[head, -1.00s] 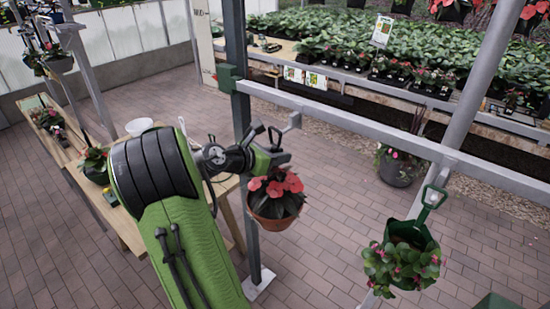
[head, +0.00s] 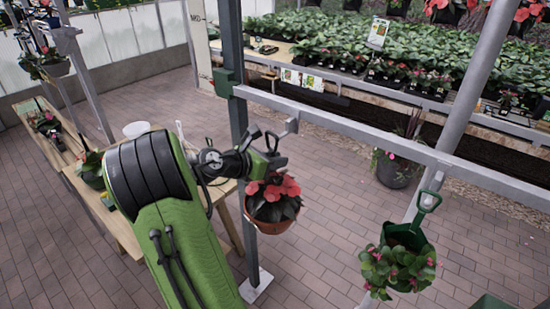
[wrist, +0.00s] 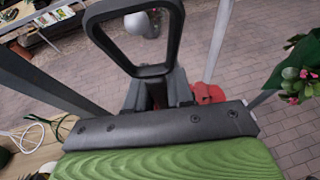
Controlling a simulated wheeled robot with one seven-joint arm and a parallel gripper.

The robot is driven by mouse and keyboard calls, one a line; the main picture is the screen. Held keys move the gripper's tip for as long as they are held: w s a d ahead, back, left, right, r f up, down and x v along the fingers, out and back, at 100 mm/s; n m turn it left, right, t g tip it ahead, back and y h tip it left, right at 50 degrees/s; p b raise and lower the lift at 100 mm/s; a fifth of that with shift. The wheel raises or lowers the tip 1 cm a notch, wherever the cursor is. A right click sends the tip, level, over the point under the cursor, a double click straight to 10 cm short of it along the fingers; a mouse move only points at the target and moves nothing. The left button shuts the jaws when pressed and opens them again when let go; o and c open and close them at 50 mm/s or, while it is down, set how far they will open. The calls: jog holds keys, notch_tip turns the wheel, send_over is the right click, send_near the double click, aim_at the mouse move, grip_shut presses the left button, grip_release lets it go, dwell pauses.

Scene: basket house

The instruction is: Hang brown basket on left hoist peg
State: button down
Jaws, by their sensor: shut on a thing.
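The brown basket (head: 272,223) holds red flowers and hangs below my gripper (head: 268,163) in the head view. My gripper is shut on the basket's black handle, whose loop (wrist: 135,68) stands up above the jaws in the wrist view. The left hoist peg (head: 291,126) sticks out from the grey rail, just right of and a little above the handle. In the wrist view the pale peg tip (wrist: 140,22) shows through the loop's opening; I cannot tell whether it passes through or lies beyond. My gripper's jaws (wrist: 157,95) partly hide the basket's red flowers.
A green basket (head: 408,236) hangs on the right peg (head: 436,181). The grey rail (head: 340,119) slopes down to the right from a dark post (head: 236,60). A wooden table (head: 125,225) stands left behind my arm. A potted plant (head: 397,168) stands on the brick floor.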

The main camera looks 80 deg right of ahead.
jog(key=shift+s+d+r, duration=0.1)
jog(key=shift+s+d+p, duration=0.3)
jog(key=shift+d+p, duration=0.15)
jog(key=shift+d, duration=0.3)
jog(key=shift+s+d+p, duration=0.3)
jog(key=shift+d+p, duration=0.1)
jog(key=shift+d, duration=0.3)
jog(key=shift+s+d, duration=0.3)
jog(key=shift+d, duration=0.35)
jog(key=shift+d, duration=0.1)
jog(key=shift+f, duration=0.2)
jog(key=shift+f, duration=0.65)
